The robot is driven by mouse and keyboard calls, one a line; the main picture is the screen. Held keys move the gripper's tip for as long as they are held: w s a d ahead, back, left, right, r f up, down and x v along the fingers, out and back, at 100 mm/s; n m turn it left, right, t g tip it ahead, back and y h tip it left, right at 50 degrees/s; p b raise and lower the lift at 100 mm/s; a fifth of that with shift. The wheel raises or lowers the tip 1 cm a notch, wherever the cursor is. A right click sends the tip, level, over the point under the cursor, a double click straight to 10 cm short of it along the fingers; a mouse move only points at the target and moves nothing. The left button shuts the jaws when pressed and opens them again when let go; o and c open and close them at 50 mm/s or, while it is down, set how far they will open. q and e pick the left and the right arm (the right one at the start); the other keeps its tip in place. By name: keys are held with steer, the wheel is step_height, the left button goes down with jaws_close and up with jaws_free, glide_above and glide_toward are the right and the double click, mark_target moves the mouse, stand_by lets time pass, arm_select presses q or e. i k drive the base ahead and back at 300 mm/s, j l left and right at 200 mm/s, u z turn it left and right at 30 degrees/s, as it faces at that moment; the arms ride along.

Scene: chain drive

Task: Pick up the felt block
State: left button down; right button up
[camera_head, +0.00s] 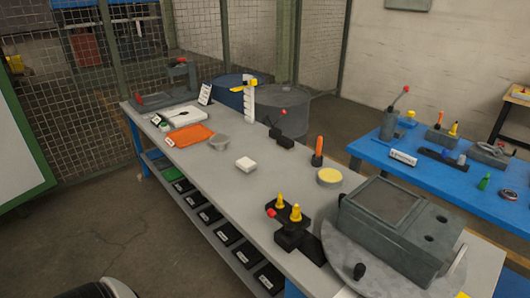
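Neither of my grippers shows in the head view. A dark and white rounded part at the bottom left edge may be part of my own body.
A large grey machine (395,220) fills the near right. Bench around the block is clear.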

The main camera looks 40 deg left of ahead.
mark_target(245, 165)
steer(key=j+u, duration=0.2)
steer(key=j, duration=0.55)
steer(key=j+u, duration=0.15)
steer(key=j, duration=0.6)
steer(key=i+j+u, duration=0.2)
steer(key=j, duration=0.55)
